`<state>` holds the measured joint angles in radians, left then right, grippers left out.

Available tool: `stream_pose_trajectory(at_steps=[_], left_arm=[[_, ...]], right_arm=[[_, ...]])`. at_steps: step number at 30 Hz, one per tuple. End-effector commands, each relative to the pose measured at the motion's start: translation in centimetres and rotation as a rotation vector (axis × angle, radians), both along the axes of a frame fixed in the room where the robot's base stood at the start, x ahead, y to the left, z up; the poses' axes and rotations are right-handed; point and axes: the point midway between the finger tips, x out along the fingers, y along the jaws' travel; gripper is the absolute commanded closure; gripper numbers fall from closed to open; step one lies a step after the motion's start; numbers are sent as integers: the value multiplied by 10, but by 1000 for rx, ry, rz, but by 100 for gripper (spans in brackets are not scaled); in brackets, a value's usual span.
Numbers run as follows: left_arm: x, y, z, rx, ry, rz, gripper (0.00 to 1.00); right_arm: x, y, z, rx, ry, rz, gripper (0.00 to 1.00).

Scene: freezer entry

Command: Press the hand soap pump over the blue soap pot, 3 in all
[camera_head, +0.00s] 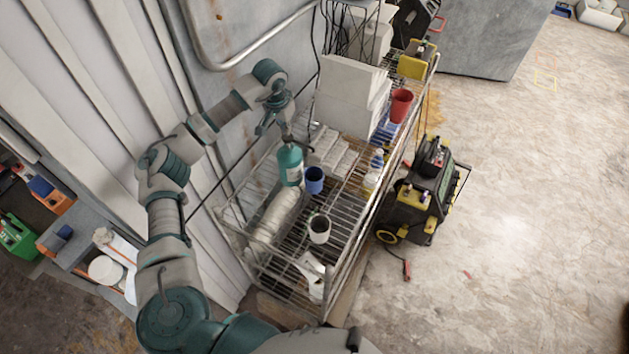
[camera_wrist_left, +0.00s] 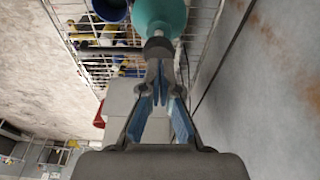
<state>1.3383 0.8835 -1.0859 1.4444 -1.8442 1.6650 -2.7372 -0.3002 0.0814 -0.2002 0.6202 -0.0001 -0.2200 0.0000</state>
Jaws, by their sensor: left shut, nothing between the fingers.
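The teal hand soap bottle (camera_head: 290,164) stands on the wire shelf, and its rounded teal body (camera_wrist_left: 160,14) also shows in the left wrist view. My left gripper (camera_head: 285,133) is shut and empty, directly above the bottle. In the wrist view its closed fingertips (camera_wrist_left: 158,52) meet the dark pump top; I cannot tell how far the pump is pressed. The blue soap pot (camera_head: 314,180) stands just right of the bottle, and part of it (camera_wrist_left: 110,8) shows in the wrist view. The pot's contents are not clear. My right gripper is not in view.
On the wire rack (camera_head: 335,265) are a white cup with dark contents (camera_head: 319,228), a rolled white bundle (camera_head: 274,216), white boxes (camera_head: 345,100) and a red cup (camera_head: 401,104). A metal wall stands behind. A black-and-yellow machine (camera_head: 422,200) stands on the floor at right.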

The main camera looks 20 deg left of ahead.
Motion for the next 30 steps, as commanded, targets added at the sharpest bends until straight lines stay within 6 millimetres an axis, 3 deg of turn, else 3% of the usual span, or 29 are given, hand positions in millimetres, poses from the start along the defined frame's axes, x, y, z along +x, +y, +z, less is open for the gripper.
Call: stream_pose_trajectory(at_steps=[13,18,30], left_arm=[[0,0,45,0,-1,0,100],[0,0,59,0,-1,0,100],[0,0,60,0,0,0,100]], right_arm=[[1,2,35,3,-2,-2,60],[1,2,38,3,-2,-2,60],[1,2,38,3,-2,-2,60]])
